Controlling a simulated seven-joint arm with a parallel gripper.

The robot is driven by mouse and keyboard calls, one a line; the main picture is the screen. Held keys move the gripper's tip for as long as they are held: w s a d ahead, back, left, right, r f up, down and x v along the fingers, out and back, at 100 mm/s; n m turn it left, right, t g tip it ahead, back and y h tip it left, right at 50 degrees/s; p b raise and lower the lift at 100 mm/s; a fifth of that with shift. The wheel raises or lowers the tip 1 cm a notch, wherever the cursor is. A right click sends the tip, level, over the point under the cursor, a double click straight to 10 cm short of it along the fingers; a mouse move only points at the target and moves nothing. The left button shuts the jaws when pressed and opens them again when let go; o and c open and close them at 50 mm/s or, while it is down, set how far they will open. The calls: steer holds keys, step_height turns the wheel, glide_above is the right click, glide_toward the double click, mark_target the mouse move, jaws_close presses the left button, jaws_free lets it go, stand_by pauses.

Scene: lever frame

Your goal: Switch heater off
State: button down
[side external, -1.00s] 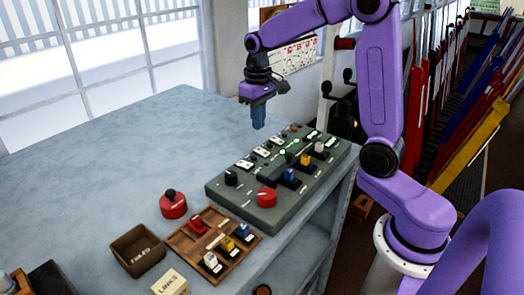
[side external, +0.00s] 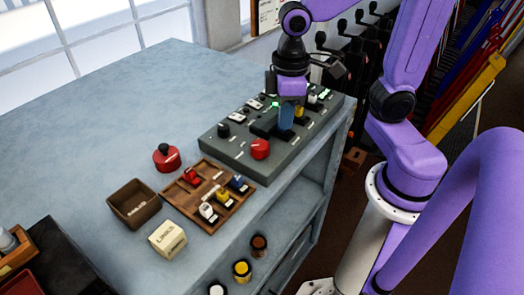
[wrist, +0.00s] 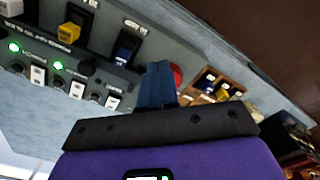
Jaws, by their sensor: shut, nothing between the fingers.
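The grey control panel (side external: 235,150) lies along the table's right edge. It carries a row of levers: white (side external: 312,98), yellow (side external: 299,112) and a blue one, which shows in the wrist view (wrist: 126,46). I cannot read which label says heater. My gripper (side external: 286,124), with blue fingers, is shut and empty, pointing down low over the panel at the blue lever's place. In the wrist view the fingertips (wrist: 160,70) are beside the blue lever; I cannot tell whether they touch it. Green lamps (wrist: 58,66) are lit on the panel.
A red knob (side external: 260,149) and a black knob (side external: 223,130) sit at the panel's near end. A wooden tray (side external: 179,194) with small levers, a brown box (side external: 133,204) and a red round button (side external: 166,157) stand nearby.

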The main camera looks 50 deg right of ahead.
steer(key=s+d+f+n, duration=0.1)
steer(key=s+n, duration=0.3)
steer(key=s, duration=0.6)
steer(key=shift+s+f, duration=0.35)
steer(key=shift+s, duration=0.05)
step_height(320, 180, up, 10)
steer(key=n+t, duration=0.1)
steer(key=n, duration=0.5)
glide_above(251, 101)
steer(key=s, duration=0.2)
steer(key=shift+s, duration=0.1)
steer(key=shift+f, duration=0.1)
steer(key=f, duration=0.4)
steer(key=w+f, duration=0.1)
steer(key=f, duration=0.8)
steer(key=shift+w+f, duration=0.35)
steer(key=shift+f, duration=0.05)
